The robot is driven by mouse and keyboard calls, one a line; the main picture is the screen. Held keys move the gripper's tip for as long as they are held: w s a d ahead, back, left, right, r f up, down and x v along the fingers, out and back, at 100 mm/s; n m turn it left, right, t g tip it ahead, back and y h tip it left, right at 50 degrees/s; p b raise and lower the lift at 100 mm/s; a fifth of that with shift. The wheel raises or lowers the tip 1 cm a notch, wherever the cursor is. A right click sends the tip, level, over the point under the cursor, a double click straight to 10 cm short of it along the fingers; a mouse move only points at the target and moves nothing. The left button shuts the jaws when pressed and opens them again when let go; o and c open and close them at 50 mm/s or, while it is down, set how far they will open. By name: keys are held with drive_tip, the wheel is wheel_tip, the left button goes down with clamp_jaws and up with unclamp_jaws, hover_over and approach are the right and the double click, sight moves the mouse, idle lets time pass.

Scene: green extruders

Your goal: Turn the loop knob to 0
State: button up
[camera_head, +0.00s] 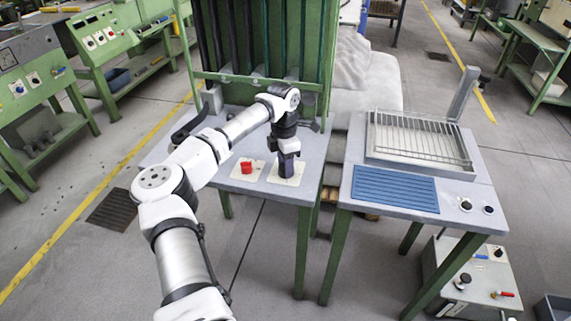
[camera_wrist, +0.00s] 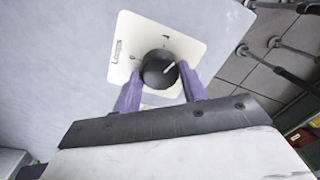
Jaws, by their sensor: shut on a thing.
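The loop knob (camera_wrist: 157,70) is round and black with a white pointer line. It sits on a cream plate (camera_wrist: 190,45) with small dark lettering at its left and marks around the knob. The pointer slants toward the upper right in the wrist view. My gripper (camera_wrist: 160,77) has its purple fingers on either side of the knob, shut on it. In the head view, my gripper (camera_head: 287,172) points down over the cream plate (camera_head: 298,179) on the grey table, and hides the knob there.
A red knob (camera_head: 247,167) on its own cream plate stands just left of my gripper. A green frame with dark vertical bars (camera_head: 262,40) rises behind. To the right, a separate table holds a wire rack (camera_head: 420,140) and a blue slotted mat (camera_head: 395,188).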

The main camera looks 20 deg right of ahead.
drive_tip(key=n, duration=0.5)
drive_tip(key=shift+a+n+b, duration=0.1)
drive_tip(key=shift+n+b, duration=0.2)
drive_tip(key=shift+b, duration=0.1)
drive_tip(key=n+b, duration=0.1)
drive_tip(key=n, duration=0.4)
drive_tip(key=shift+s+h, duration=0.1)
drive_tip(key=shift+h, duration=0.2)
drive_tip(key=n+b, duration=0.2)
drive_tip(key=n, duration=0.4)
drive_tip(key=shift+s+n+t, duration=0.1)
drive_tip(key=shift+n+t, duration=0.3)
drive_tip(key=n+b, duration=0.2)
drive_tip(key=n, duration=0.2)
drive_tip(key=shift+n, duration=0.3)
drive_tip(key=o, duration=1)
drive_tip(key=r, duration=0.4)
drive_tip(key=r+b, duration=0.1)
drive_tip(key=r, duration=0.9)
drive_tip(key=shift+s+a, duration=0.25)
drive_tip(key=shift+a, duration=0.05)
